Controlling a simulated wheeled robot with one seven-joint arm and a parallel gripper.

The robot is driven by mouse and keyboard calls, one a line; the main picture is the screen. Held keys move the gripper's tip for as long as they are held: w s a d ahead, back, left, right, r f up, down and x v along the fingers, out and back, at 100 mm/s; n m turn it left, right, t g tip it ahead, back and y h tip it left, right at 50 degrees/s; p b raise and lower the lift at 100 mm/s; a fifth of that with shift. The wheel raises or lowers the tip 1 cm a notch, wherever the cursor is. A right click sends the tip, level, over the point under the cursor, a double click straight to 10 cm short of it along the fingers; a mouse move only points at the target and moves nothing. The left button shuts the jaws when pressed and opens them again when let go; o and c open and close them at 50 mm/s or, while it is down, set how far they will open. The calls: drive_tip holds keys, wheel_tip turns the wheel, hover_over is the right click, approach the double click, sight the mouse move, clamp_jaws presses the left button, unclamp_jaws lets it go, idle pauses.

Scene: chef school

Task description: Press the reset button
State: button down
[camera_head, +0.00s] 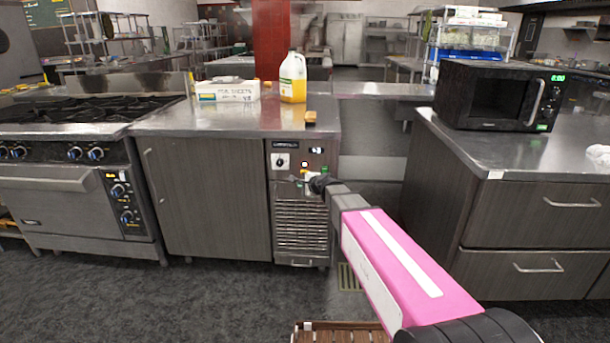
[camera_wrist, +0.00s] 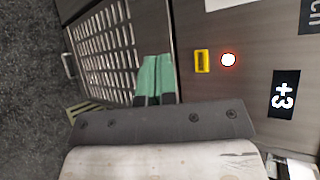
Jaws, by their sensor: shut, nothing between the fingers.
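The control panel (camera_head: 300,155) is on the right front of the grey counter unit. It carries a small round button (camera_head: 304,164) that glows red. In the wrist view this button (camera_wrist: 228,60) is white with a red ring, beside a small yellow rectangular piece (camera_wrist: 202,61). I cannot read a reset label on either. My gripper (camera_head: 306,181) is in front of the panel, just below the glowing button. In the wrist view my green fingers (camera_wrist: 155,75) are shut together, left of the yellow piece. Contact with the panel cannot be told.
A vent grille (camera_head: 301,225) lies below the panel. A juice jug (camera_head: 293,78), a white box (camera_head: 228,90) and a small brown block (camera_head: 310,117) stand on the counter. A stove (camera_head: 75,150) is at left, and a microwave (camera_head: 495,95) stands on the right counter.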

drive_tip(key=w, duration=0.7)
drive_tip(key=shift+w, duration=0.3)
drive_tip(key=shift+w+d, duration=0.1)
idle(1.6)
drive_tip(key=shift+w, duration=0.35)
drive_tip(key=shift+w, duration=0.4)
idle(0.8)
idle(0.3)
drive_tip(key=shift+s, duration=0.85)
drive_tip(key=s, duration=0.5)
